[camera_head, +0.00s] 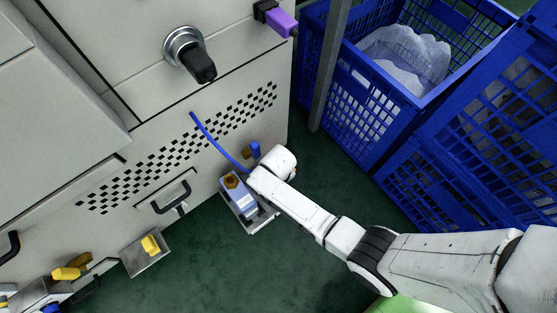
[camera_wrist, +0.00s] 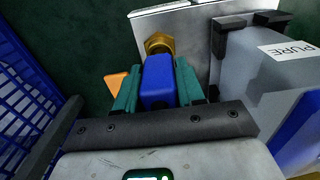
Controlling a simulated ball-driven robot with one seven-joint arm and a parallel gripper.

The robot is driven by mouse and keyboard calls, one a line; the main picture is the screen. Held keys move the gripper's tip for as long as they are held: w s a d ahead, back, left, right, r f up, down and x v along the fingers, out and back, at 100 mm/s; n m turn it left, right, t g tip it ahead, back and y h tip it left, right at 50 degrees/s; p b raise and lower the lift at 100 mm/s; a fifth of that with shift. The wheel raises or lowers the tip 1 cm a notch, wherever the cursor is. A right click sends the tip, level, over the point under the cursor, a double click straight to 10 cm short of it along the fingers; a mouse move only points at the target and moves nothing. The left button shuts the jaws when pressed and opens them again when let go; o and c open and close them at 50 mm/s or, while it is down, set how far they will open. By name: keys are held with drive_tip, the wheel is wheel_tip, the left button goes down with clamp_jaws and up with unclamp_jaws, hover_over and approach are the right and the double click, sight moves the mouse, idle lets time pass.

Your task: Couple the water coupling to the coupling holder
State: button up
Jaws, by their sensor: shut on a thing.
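My gripper (camera_wrist: 158,84) has its two teal fingers closed on a blue block-shaped part, which I take to be the water coupling (camera_wrist: 158,82). A brass hex fitting (camera_wrist: 159,42) shows just beyond the coupling's far end, in front of a metal plate; I cannot tell whether they touch or which part is the coupling holder. In the head view, a blue hose (camera_head: 213,142) runs from the cabinet's front down to my wrist. A blue part (camera_head: 255,149) shows beside my wrist. The fingers are hidden there by my arm.
A metal tray (camera_head: 262,221) juts from the cabinet (camera_head: 150,60). Blue crates (camera_head: 345,105) and a grey post (camera_head: 328,65) stand to the right. Green floor (camera_head: 300,215) is open between.

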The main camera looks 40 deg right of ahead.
drive_tip(key=shift+f+b, duration=0.65)
drive_tip(key=shift+f, duration=0.3)
drive_tip(key=shift+f, duration=0.25)
idle(0.8)
drive_tip(key=o, duration=1.2)
drive_tip(key=shift+o, duration=0.2)
wheel_tip(320, 180, up, 11)
drive_tip(key=p, duration=0.6)
drive_tip(key=shift+f, duration=0.1)
